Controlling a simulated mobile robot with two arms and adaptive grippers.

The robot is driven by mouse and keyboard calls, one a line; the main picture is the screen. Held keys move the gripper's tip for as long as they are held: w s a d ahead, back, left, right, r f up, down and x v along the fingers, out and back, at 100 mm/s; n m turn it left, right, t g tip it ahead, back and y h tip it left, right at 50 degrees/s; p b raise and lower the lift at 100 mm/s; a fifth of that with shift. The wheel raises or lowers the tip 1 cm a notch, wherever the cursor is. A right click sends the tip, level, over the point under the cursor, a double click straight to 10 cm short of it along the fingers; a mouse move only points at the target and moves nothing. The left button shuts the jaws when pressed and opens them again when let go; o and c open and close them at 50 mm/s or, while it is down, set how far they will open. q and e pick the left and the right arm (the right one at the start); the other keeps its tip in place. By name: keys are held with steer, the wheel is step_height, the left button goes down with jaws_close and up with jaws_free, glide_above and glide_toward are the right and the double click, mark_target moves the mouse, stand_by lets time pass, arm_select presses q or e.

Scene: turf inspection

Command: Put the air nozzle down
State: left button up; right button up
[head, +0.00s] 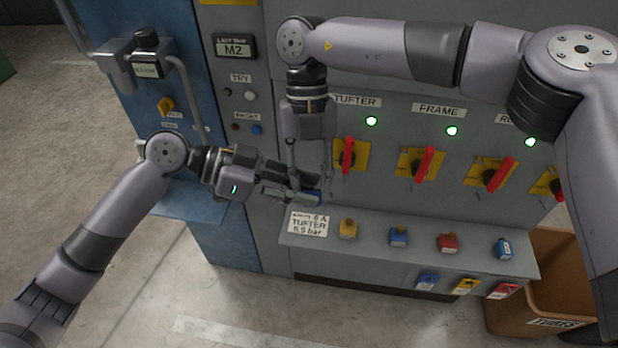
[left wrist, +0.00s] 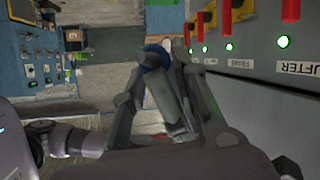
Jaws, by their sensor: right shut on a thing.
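My left gripper (head: 290,184) reaches in from the left, fingertips close to the same piece. The left fingers stand apart around the grey body; whether they press on it I cannot tell. The fingers hide much of the piece.
The grey panel has red switch handles (head: 424,163) on yellow plates and lit green lamps (head: 452,131). Below, a sloped shelf (head: 370,257) carries several coloured tags and a label (head: 308,223). A blue cabinet (head: 165,75) stands left, a brown bin (head: 560,270) at right.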

arm_select(q)
steer(key=o, duration=0.5)
steer(key=shift+d+r, duration=0.1)
